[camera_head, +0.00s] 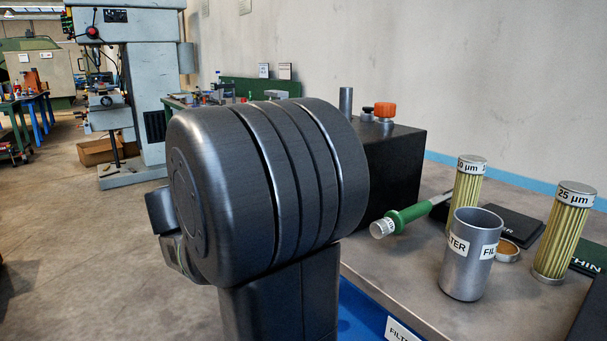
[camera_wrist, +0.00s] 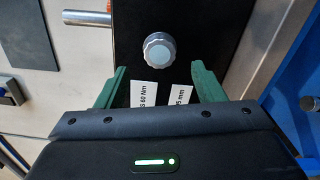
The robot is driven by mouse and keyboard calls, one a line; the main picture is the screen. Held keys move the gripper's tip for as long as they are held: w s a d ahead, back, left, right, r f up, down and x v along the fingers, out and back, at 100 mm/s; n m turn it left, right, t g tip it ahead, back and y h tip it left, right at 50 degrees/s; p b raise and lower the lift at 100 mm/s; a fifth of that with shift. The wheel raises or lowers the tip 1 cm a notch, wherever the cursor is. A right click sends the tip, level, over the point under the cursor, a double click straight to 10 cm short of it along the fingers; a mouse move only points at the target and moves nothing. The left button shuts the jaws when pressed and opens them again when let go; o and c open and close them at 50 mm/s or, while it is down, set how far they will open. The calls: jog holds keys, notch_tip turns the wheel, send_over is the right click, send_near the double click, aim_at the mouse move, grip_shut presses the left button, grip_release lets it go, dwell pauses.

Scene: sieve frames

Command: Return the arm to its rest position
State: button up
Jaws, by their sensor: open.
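My dark, thick arm link (camera_head: 270,190) fills the middle of the head view and hides much of what is behind it. My gripper (camera_wrist: 159,68) shows in the wrist view with two green fingers spread apart. It is open, and nothing is clamped between the fingers. A round silver knob (camera_wrist: 159,49) on a dark surface appears beyond the fingertips. The fingertips cannot be made out in the head view.
On the bench at right stand a grey filter cup (camera_head: 466,270), a 25 µm cartridge (camera_head: 563,235), another cartridge (camera_head: 467,190) and a green-handled tool (camera_head: 407,216). A black box (camera_head: 400,160) with an orange knob (camera_head: 385,110) stands behind my arm. Open floor (camera_head: 70,230) lies left.

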jog(key=shift+b+x, duration=0.55)
jog(key=shift+x, duration=2.3)
jog(key=shift+s+a, duration=0.1)
jog(key=p+v, duration=0.3)
jog(key=v, duration=1.1)
jog(key=w+d+n+p, duration=0.8)
jog(key=d+n+p, duration=0.3)
jog(key=n+p, duration=0.2)
jog(key=shift+w+d+r+n+p, duration=0.2)
jog(key=shift+w+n+p, duration=0.1)
jog(key=shift+p, duration=0.2)
jog(key=shift+f, duration=0.15)
